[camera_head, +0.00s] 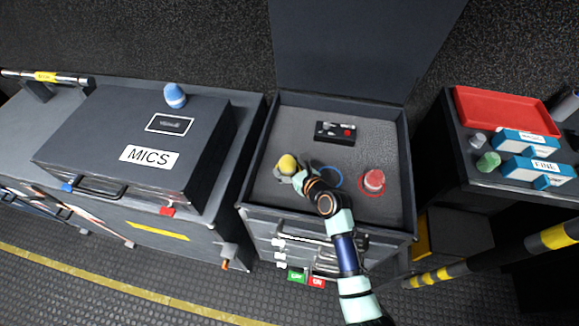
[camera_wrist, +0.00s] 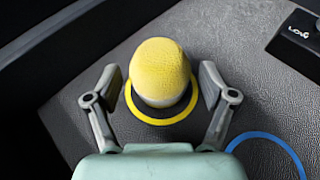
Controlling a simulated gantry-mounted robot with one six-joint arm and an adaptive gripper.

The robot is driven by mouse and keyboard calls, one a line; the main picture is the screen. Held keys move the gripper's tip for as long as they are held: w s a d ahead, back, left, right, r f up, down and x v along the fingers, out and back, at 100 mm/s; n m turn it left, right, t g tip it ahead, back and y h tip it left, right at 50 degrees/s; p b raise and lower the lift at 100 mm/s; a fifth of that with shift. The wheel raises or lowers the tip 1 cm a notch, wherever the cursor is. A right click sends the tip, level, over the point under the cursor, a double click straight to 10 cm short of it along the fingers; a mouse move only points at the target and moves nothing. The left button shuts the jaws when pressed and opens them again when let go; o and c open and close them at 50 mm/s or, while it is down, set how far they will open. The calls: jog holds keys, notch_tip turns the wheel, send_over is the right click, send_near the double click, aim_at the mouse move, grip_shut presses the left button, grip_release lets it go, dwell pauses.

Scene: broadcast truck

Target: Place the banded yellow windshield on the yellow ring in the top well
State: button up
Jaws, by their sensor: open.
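The yellow windshield (camera_wrist: 160,72) stands upright inside the yellow ring (camera_wrist: 161,121) on the grey well floor in the wrist view. A paler band shows low on its side. It also shows in the head view (camera_head: 287,164) at the left of the top well (camera_head: 330,101). My gripper (camera_wrist: 164,85) is open, with one finger on each side of the windshield and a visible gap on both sides. In the head view my gripper (camera_head: 290,176) partly covers the ring area.
A blue ring (camera_head: 331,177) lies right of the gripper, and a red windshield (camera_head: 374,178) stands on a red ring. A small black box (camera_head: 335,132) lies behind. A red tray (camera_head: 500,108) and a green windshield (camera_head: 488,161) are at right.

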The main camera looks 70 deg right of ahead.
jog(key=p+v, duration=0.4)
jog(key=v, duration=0.7)
jog(key=shift+r+p, duration=0.1)
jog(key=shift+p, duration=0.25)
jog(key=shift+s+a+r, duration=0.15)
jog(key=shift+s+a, duration=0.15)
jog(key=shift+s, duration=0.1)
